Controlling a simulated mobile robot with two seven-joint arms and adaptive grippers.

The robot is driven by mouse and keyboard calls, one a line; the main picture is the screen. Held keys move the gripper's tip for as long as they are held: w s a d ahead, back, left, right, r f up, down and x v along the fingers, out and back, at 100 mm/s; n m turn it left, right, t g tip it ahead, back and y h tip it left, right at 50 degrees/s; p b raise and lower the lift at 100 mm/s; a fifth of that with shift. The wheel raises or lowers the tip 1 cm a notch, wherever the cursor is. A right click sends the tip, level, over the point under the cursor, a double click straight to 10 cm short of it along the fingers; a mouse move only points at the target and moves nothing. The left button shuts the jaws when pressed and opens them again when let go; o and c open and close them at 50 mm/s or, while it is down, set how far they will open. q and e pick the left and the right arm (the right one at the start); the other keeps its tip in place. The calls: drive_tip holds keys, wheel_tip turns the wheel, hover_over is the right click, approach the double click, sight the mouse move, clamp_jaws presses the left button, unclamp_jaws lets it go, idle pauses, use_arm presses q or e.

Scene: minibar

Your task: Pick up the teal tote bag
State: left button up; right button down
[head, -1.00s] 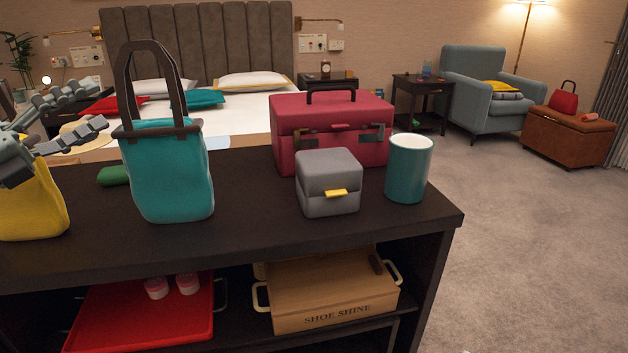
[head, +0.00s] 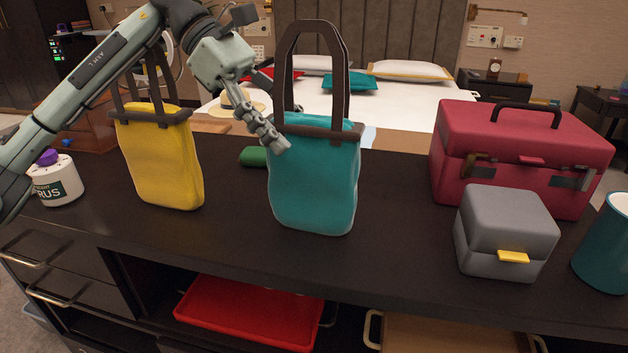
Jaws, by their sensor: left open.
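The teal tote bag (head: 314,190) stands upright on the dark countertop, with two dark brown handles rising above its brown rim. My left gripper (head: 277,118) reaches in from the left at the height of the bag's rim. It is open. One finger shows in front of the bag's upper left corner, and the other finger is further back, partly behind the handles. I cannot tell whether the fingers touch the bag. My right gripper is not in view.
A yellow tote bag (head: 160,160) stands left of the teal bag, beneath my left arm. A green item (head: 253,156) lies behind. A grey box (head: 503,228), a red case (head: 520,140) and a teal cup (head: 606,245) stand to the right. A white container (head: 57,184) is at far left.

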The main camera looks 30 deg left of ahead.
sight(304, 147)
use_arm(q)
drive_tip(key=x, duration=0.4)
drive_tip(key=shift+w+f, duration=0.1)
drive_tip(key=shift+f, duration=0.1)
drive_tip(key=shift+c, duration=0.4)
clamp_jaws()
